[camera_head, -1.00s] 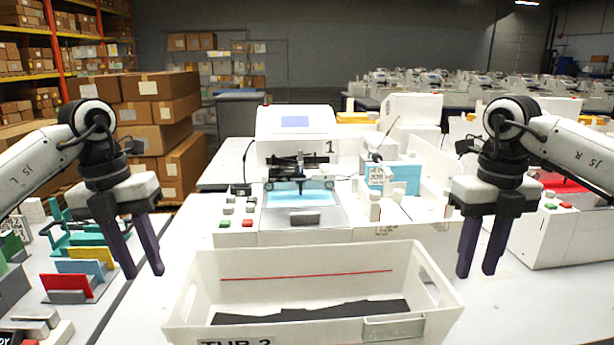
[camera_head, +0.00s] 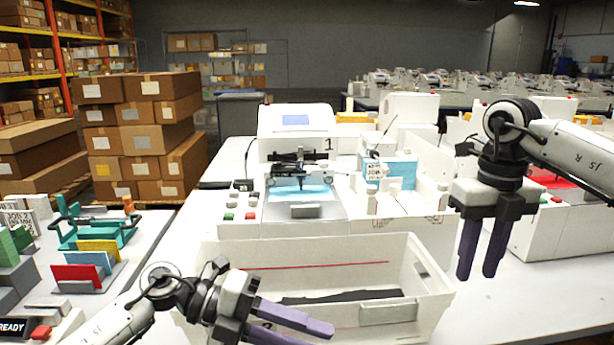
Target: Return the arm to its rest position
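My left gripper (camera_head: 308,335) is low at the front, over the near side of the white tub (camera_head: 440,305). Its dark purple fingers point right, with a gap between them and nothing held. The arm and gripper hide the tub's front left part and most of its label. My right gripper (camera_head: 480,272) hangs above the table just right of the tub, fingers pointing down. A gap shows between its fingers, and it is empty.
The pen plotter (camera_head: 292,122) stands behind the tub, with a card holder (camera_head: 400,172) at its right. Coloured racks (camera_head: 75,272) and a red button (camera_head: 41,333) are on the left table. Another white machine (camera_head: 565,235) stands at the right.

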